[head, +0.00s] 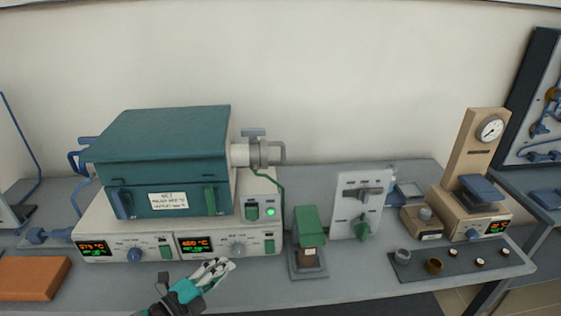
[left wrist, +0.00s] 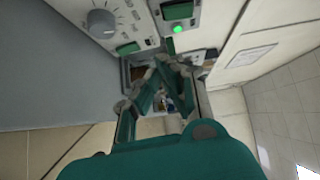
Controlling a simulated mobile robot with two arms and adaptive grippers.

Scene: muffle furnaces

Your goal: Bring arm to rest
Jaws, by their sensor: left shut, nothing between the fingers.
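My left gripper (head: 214,272) is at the bottom middle of the head view, in front of the furnace control unit (head: 262,222). Its fingers are shut with nothing between them. In the left wrist view the gripper's fingers (left wrist: 166,92) show with the green lit panel (left wrist: 178,18) and a knob beyond them. The teal furnace (head: 165,150) sits on top of the control unit, its lid down. Two orange and green displays are lit on the unit's front. My right gripper is not in either view.
A green and grey device (head: 308,240) and a white switch panel (head: 360,205) stand right of the furnace. A beige gauge stand (head: 475,170) and a dark mat (head: 450,262) with small crucibles are further right. An orange block (head: 35,278) lies at the left. The bench front edge is close to the gripper.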

